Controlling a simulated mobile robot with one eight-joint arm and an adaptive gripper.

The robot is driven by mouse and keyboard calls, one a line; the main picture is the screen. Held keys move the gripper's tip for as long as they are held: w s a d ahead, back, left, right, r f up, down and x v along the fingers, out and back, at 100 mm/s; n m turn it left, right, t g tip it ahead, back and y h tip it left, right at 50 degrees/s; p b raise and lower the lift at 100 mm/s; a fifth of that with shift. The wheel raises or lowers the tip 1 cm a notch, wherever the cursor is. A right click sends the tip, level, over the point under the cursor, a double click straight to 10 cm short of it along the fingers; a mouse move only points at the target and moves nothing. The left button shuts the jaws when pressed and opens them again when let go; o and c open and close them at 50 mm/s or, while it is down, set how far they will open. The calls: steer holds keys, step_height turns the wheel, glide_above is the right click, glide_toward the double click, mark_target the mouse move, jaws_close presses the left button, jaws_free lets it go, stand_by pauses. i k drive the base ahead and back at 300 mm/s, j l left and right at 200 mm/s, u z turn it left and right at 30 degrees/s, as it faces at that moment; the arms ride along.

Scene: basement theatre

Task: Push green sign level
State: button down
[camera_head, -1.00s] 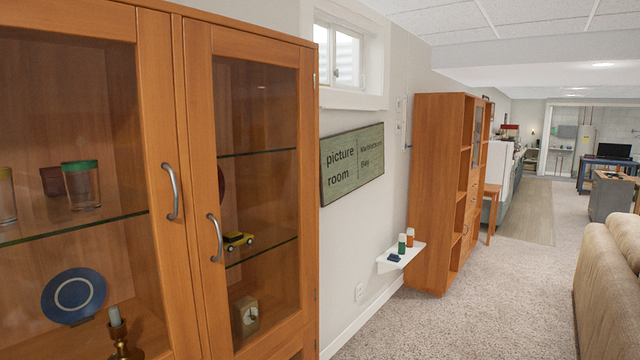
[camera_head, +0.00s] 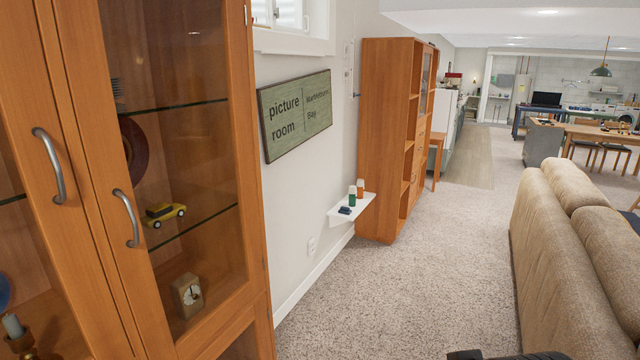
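The green sign (camera_head: 295,115) hangs on the pale wall, right of the glass-door cabinet and below the window. It is a flat, dark-edged board reading "picture room" beside smaller lettering. It looks tilted, with its right end higher: its top edge rises to the right while the window sill above does not. Nothing touches the sign in this view. My gripper is not in view. Dark shapes at the bottom edge, right of the middle, are cut off and I cannot tell what they are.
The wooden glass-door cabinet (camera_head: 235,272) stands close at left. A small white shelf (camera_head: 343,220) with small items juts from the wall below and right of the sign. A tall wooden bookcase (camera_head: 380,150) stands beyond it. A beige sofa (camera_head: 560,260) stands at right, with open carpet between.

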mark_target(293, 111)
steer(key=i, duration=1.7)
steer(key=i+u, duration=0.1)
steer(key=i, duration=0.8)
steer(key=i+l, duration=0.15)
steer(key=i, duration=0.7)
steer(key=i+l, duration=0.1)
steer(key=i, duration=0.75)
steer(key=i+u, duration=0.1)
steer(key=i, duration=0.75)
steer(key=l, duration=0.05)
